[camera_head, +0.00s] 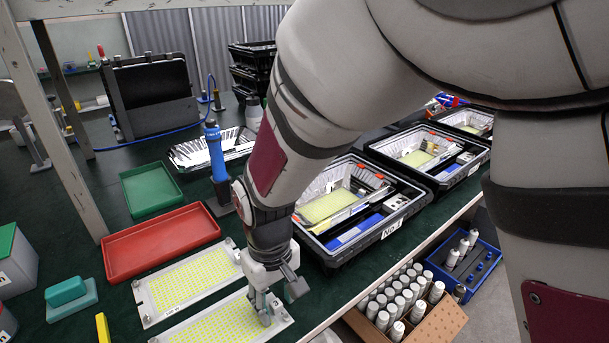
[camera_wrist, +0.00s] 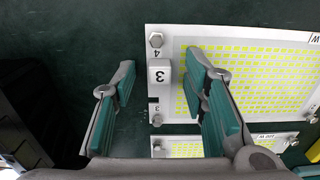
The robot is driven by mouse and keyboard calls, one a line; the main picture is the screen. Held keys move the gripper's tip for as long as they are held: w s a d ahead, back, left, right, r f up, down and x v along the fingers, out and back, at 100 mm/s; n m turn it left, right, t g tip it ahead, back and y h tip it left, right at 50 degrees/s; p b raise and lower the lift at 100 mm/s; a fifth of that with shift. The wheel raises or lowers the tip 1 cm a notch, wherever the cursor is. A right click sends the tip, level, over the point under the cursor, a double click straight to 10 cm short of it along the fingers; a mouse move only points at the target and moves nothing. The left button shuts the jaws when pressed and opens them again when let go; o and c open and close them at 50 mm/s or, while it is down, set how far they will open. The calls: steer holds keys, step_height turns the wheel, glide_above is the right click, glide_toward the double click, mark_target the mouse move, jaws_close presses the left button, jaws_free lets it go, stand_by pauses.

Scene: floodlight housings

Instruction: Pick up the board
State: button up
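Two flat boards with yellow-green LED grids and pale metal rims lie on the dark green table top, the nearer board (camera_head: 215,322) and the farther board (camera_head: 188,284). My gripper (camera_head: 262,318) points down at the right end of the nearer board and hides part of it. My open gripper (camera_wrist: 160,72) has one finger over the board and one over bare table. I cannot tell if the fingers touch anything. Another board (camera_wrist: 182,147) shows partly below.
A red tray (camera_head: 160,244) and a green tray (camera_head: 150,189) lie behind the boards. A blue-handled tool (camera_head: 215,155) stands upright behind my gripper. Black bins (camera_head: 340,255) line the right side. A carton of white bottles (camera_head: 425,322) is below the table edge.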

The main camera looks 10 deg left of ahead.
jaws_close()
step_height(320, 180, up, 18)
steer(key=p, duration=0.8)
steer(key=shift+f, duration=0.2)
stand_by(0.6)
